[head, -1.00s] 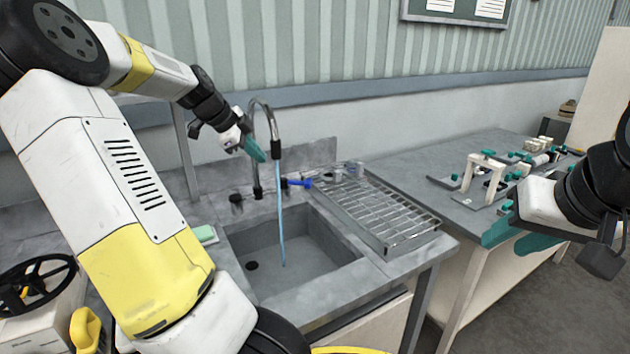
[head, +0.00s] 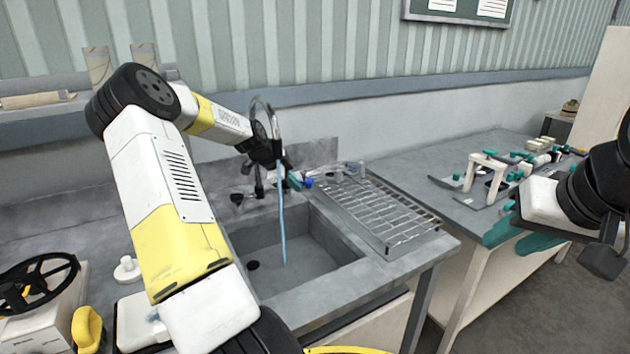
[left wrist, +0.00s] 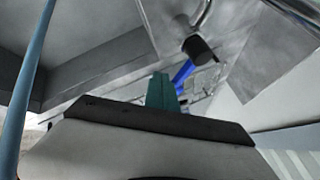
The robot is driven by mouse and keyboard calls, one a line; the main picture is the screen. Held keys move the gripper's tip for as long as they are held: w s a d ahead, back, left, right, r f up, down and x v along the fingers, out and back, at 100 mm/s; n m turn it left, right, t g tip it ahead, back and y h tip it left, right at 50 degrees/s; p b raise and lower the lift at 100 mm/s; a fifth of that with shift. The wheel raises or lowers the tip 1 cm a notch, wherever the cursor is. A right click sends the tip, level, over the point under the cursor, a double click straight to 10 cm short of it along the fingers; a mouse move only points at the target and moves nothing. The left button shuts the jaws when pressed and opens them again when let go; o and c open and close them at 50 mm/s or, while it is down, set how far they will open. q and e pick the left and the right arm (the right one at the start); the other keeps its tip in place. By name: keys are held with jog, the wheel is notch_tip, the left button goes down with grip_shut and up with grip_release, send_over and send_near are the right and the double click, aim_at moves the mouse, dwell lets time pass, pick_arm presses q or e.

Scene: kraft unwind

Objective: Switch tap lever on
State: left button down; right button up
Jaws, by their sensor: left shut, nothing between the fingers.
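The tap (head: 262,103) is a tall curved spout at the back of the sink, with a blue stream of water (head: 282,230) falling from it into the basin. Its blue lever (head: 308,183) sticks out to the right of the tap base; the left wrist view also shows the blue lever (left wrist: 183,72). My left gripper (head: 295,181) is at the tap, its teal fingers shut and empty, close beside the lever. In the left wrist view the teal fingers (left wrist: 161,90) overlap the lever; I cannot tell if they touch. My right gripper (head: 515,236) shows teal fingers at the right, away from the tap.
The grey sink basin (head: 330,264) lies below the tap. A metal drying rack (head: 385,215) is to its right. A bench with a white clamp stand (head: 485,172) stands further right. A black handwheel (head: 38,282) is at the lower left.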

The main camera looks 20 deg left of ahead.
aim_at(301, 181)
pick_arm(q)
jog(key=shift+w+a, duration=0.15)
jog(key=shift+w, duration=0.7)
jog(key=shift+w, duration=0.1)
jog(key=shift+w+n+y, duration=0.3)
jog(key=shift+w+n, duration=0.2)
jog(key=shift+w, duration=0.05)
jog(key=shift+w+r, duration=0.15)
jog(key=shift+r+t, duration=0.1)
jog(key=shift+t, duration=0.2)
